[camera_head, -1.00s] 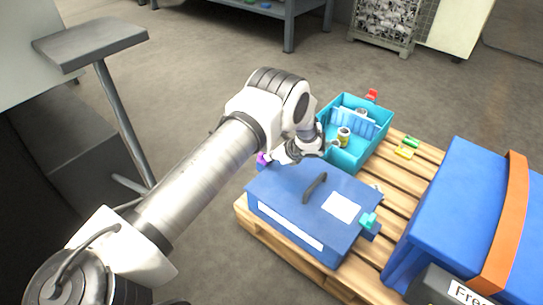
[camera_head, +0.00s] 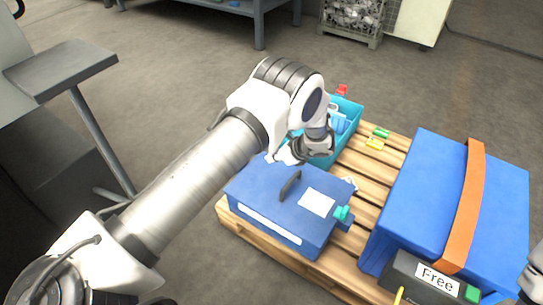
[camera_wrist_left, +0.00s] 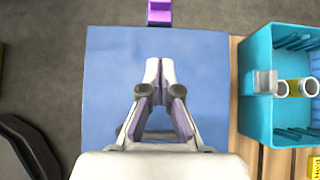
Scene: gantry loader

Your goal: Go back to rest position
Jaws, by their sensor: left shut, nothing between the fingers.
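My left gripper (camera_head: 272,158) is shut and empty. It hovers over the blue lidded box (camera_head: 262,197) on the pallet, close to the far edge of its lid. In the left wrist view the two fingertips (camera_wrist_left: 160,66) meet above the blue lid (camera_wrist_left: 205,70). The gripper seems apart from the lid. A grey and white piece of my right arm shows at the right edge of the head view; its gripper is not visible.
A teal bin (camera_head: 347,110) with cans stands beside the blue box. A big blue case (camera_head: 425,190) with an orange strap is on the right. A dark box labelled "Free" (camera_head: 437,279) sits in front. The wooden pallet (camera_head: 352,240) carries these. A grey stand (camera_head: 60,68) is at left.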

